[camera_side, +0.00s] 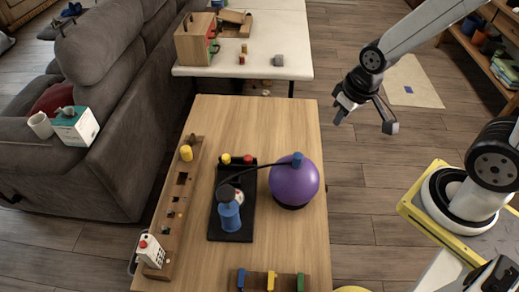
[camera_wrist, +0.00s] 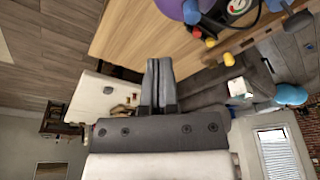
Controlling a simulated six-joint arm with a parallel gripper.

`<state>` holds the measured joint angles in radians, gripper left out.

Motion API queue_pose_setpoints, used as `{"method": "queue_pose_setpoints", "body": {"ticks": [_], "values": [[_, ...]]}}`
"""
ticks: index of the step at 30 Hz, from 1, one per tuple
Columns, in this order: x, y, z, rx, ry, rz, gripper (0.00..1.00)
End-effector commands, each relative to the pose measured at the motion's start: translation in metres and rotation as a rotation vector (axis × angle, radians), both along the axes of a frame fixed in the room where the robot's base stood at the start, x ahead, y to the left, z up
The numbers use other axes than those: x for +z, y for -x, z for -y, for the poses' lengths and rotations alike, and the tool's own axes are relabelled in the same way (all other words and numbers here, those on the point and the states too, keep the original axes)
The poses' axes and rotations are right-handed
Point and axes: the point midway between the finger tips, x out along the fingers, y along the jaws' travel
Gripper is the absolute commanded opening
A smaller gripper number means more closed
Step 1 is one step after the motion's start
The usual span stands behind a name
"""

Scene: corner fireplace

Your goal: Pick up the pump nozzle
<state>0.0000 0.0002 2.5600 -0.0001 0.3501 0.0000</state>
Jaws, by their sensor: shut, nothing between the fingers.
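A purple ball (camera_side: 294,184) sits on the wooden table (camera_side: 262,120). A blue pump nozzle (camera_side: 297,159) is at its top, on the end of a thin black hose (camera_side: 262,166). Whether it is inserted in the ball or only touching it, I cannot tell. The hose arches from a blue pump (camera_side: 229,212) on a black base (camera_side: 240,233). My gripper (camera_side: 366,114) is in the air off the table's right side, up and right of the ball. In the wrist view its fingers (camera_wrist: 159,62) are together and empty. The ball (camera_wrist: 170,8) and nozzle (camera_wrist: 191,12) show at the top edge there.
Yellow and red pieces (camera_side: 237,158) stand at the base's far end. A wooden rack (camera_side: 178,215) runs along the table's left edge, with a white block (camera_side: 151,251) near its front end. Another rack (camera_side: 271,281) is at the front. A grey sofa (camera_side: 101,110) stands left.

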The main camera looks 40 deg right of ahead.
Motion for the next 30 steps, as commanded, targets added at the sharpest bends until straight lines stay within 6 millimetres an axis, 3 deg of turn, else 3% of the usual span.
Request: {"method": "queue_pose_setpoints", "body": {"ticks": [14,15,16,22,23,30], "values": [[0.0,0.0,0.0,0.0,0.0,0.0,0.0],[0.0,0.0,0.0,0.0,0.0,0.0,0.03],[0.0,0.0,0.0,0.0,0.0,0.0,0.13],[0.0,0.0,0.0,0.0,0.0,0.0,0.76],[0.0,0.0,0.0,0.0,0.0,0.0,0.8],[0.0,0.0,0.0,0.0,0.0,0.0,0.8]]}}
